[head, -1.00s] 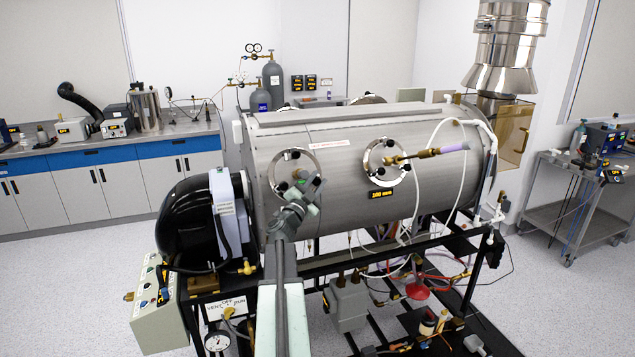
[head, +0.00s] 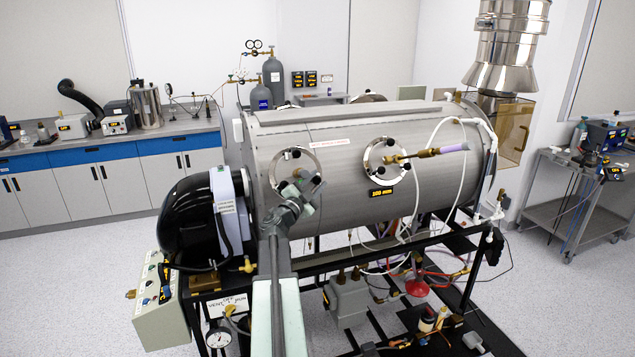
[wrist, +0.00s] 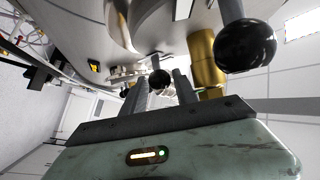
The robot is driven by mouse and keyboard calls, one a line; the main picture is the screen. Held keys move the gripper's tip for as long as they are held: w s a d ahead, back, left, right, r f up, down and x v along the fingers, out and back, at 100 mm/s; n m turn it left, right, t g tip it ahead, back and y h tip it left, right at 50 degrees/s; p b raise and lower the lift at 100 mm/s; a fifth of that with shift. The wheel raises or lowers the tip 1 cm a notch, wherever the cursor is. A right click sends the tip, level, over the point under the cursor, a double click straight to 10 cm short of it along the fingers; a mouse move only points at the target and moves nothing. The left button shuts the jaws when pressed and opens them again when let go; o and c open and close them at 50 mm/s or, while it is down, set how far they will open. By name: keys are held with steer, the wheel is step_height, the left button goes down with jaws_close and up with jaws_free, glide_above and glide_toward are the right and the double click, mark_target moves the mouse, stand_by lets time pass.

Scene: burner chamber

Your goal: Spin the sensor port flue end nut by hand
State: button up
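The steel chamber (head: 340,215) lies across the head view with two round flanged ports on its side. A black ball knob (wrist: 159,79) shows in line with that gap, and a brass cylinder (wrist: 202,58) is to the right. I cannot tell whether anything touches.
A second, larger black ball knob (wrist: 246,45) is close on the right in the wrist view. A white hose (head: 416,200) loops below the right port. A black blower (head: 185,215) stands left of the chamber, and the frame rail (head: 340,262) runs below it.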

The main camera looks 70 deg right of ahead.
steer(key=b+v, duration=0.1)
steer(key=v, duration=0.6)
